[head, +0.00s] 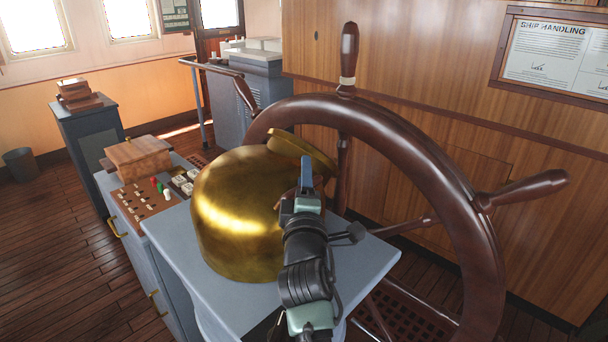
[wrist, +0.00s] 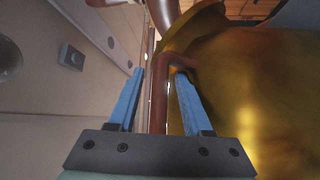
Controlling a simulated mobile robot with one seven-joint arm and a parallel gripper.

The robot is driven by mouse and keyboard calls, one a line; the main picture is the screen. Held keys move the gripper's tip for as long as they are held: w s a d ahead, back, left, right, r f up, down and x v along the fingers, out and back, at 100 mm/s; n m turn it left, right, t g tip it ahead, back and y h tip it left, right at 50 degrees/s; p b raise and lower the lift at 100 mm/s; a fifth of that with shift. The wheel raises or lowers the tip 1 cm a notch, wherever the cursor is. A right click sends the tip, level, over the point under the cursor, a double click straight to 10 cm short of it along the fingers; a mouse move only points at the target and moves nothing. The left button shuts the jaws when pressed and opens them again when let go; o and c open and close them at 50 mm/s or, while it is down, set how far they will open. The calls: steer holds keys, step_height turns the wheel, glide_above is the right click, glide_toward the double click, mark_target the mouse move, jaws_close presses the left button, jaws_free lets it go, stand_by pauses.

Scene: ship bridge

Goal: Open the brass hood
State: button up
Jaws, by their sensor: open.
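The brass hood (head: 238,215) is a large golden dome on a grey pedestal top (head: 185,245). A round brass lid (head: 300,150) stands tilted at its upper right, beside the wheel. In the wrist view the brass hood (wrist: 275,95) fills the right side. A reddish-brown handle (wrist: 159,105) runs up between the two blue fingers and bends right towards the brass. My gripper (head: 306,170) is at the hood's right side. Its fingers (wrist: 159,72) are apart, one on each side of the handle. My arm hides part of the hood and handle in the head view.
A large wooden ship's wheel (head: 415,160) stands close behind and right of my gripper. A control panel (head: 150,200) with a wooden box (head: 138,158) lies to the left. The wood-panelled wall (head: 430,60) is behind. Open floor (head: 40,230) is at far left.

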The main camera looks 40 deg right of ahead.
steer(key=shift+w+d, duration=0.1)
steer(key=shift+w, duration=0.05)
steer(key=shift+c, duration=0.3)
jaws_close()
stand_by(1.1)
